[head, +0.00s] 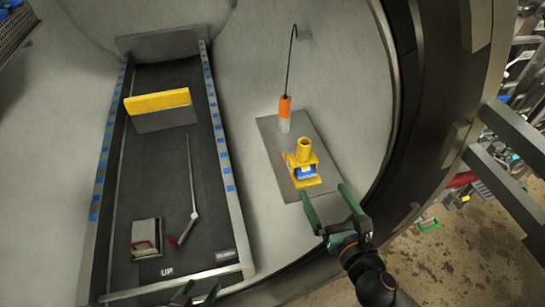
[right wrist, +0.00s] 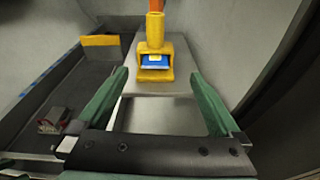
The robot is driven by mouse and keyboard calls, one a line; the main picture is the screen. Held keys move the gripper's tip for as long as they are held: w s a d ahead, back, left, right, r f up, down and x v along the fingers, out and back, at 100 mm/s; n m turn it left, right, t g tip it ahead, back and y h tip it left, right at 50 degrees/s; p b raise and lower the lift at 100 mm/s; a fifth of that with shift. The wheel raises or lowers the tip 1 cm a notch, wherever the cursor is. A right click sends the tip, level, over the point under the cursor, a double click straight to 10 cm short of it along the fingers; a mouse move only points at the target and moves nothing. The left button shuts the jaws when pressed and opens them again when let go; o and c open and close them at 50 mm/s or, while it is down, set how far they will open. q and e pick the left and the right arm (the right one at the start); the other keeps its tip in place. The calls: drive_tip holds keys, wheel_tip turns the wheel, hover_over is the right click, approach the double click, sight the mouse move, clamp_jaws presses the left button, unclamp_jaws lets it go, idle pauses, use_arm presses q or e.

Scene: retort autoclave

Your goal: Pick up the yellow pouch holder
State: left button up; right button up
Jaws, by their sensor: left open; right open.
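The yellow pouch holder (head: 304,161) stands on a grey plate inside the round chamber, right of the dark tray. It has a round tube on top and a blue and white item in its front opening. In the right wrist view the yellow pouch holder (right wrist: 155,48) is ahead, just beyond the fingertips. My right gripper (head: 328,202) is open and empty, in front of the holder and not touching it; its green fingers (right wrist: 160,88) point toward it. My left gripper (head: 196,296) is only partly in view at the bottom edge, open, near the tray's front.
The dark tray (head: 150,205) holds a yellow-topped block (head: 160,112), a rod (head: 191,180) and a small box (head: 146,236). The chamber rim (head: 425,100) is at right.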

sight(305, 163)
drive_tip(key=shift+n, duration=0.6)
drive_tip(key=x, duration=0.7)
drive_tip(key=shift+w+a+r, duration=0.3)
drive_tip(key=shift+w+a, duration=0.05)
drive_tip(key=x, duration=0.5)
drive_tip(key=shift+w+a, duration=0.1)
drive_tip(key=shift+a, duration=0.1)
drive_tip(key=shift+r, duration=0.1)
drive_tip(key=c, duration=1.4)
